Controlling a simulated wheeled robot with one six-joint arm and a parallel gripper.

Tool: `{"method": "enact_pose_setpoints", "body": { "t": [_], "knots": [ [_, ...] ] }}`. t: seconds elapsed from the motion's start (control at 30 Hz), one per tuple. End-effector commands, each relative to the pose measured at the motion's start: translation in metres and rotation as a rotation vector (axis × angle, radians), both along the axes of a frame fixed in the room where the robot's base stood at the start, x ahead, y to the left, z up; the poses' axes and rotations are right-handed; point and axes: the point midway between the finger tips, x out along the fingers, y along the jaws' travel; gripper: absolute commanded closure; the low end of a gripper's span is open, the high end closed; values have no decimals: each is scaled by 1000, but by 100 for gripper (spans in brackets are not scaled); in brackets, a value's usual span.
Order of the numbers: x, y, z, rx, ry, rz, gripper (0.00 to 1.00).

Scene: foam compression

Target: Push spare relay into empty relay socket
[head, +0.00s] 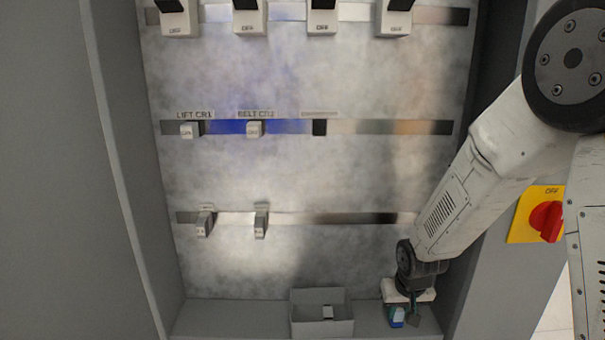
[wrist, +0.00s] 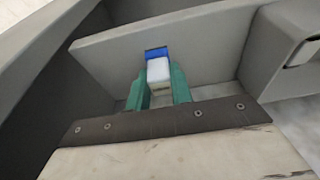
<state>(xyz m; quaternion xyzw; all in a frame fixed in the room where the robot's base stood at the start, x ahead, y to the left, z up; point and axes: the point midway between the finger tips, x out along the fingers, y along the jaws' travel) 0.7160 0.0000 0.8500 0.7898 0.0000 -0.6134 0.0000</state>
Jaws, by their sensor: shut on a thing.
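The spare relay, a small white block with a blue end, shows between my green fingers in the wrist view (wrist: 159,73). My gripper (wrist: 161,87) is shut on it. In the head view my gripper (head: 405,315) is low at the right, over the cabinet's bottom ledge, with the blue of the relay (head: 397,317) showing. Whether the relay touches the ledge I cannot tell. The empty relay socket (head: 319,127) appears as a dark block on the middle rail, right of the BELT CR2 relay (head: 254,129), well above and left of my gripper.
The LIFT CR1 relay (head: 189,130) sits left on the middle rail. Breakers (head: 321,22) line the top rail, and two small parts (head: 261,222) sit on the lower rail. A grey open bin (head: 305,328) stands left of my gripper. A red switch (head: 546,222) is at right.

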Motion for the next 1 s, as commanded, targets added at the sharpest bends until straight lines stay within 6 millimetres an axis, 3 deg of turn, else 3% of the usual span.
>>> {"method": "enact_pose_setpoints", "body": {
  "t": [0.33,1.0],
  "knots": [
    [0,0,4,0,-1,0,100],
    [0,0,37,0,-1,0,100]
  ]
}}
